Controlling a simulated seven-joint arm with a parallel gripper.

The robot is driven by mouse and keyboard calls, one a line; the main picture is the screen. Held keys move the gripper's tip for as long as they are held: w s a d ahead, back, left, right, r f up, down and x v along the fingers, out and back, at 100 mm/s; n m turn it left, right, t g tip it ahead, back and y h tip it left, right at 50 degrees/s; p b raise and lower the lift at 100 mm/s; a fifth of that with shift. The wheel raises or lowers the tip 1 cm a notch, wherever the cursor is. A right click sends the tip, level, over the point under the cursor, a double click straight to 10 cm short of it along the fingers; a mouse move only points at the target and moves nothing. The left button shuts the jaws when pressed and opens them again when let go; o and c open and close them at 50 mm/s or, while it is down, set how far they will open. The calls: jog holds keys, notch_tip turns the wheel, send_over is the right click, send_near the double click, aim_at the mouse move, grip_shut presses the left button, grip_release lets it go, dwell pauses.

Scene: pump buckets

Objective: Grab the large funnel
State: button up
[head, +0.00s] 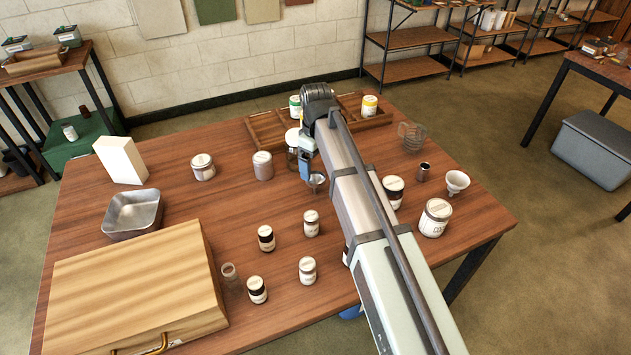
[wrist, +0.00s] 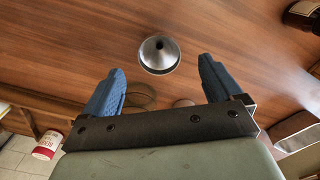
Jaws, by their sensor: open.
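Two funnels are in the head view. A white funnel (head: 457,181) stands at the table's right side and looks the larger. A small grey metal funnel (head: 316,181) stands mid-table, just by my gripper (head: 306,168). In the wrist view a grey metal funnel (wrist: 158,56) lies ahead of and between the fingertips, apart from them. My gripper (wrist: 161,66) has its two blue fingers spread, with nothing between them. My arm hides part of the table in the head view.
Jars stand around the gripper, including a grey-lidded one (head: 263,166). A wooden tray (head: 268,131) lies behind. A metal pan (head: 132,214) and a wooden case (head: 135,290) take the left. A large white jar (head: 435,219) stands near the white funnel. Bare wood surrounds the metal funnel.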

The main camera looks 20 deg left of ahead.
aim_at(314, 177)
jog(key=shift+w+a+f, duration=0.1)
jog(key=shift+a+f, duration=0.05)
jog(key=shift+f, duration=1.9)
jog(key=shift+a+f, duration=0.1)
jog(key=shift+f, duration=1.95)
jog(key=c, duration=1)
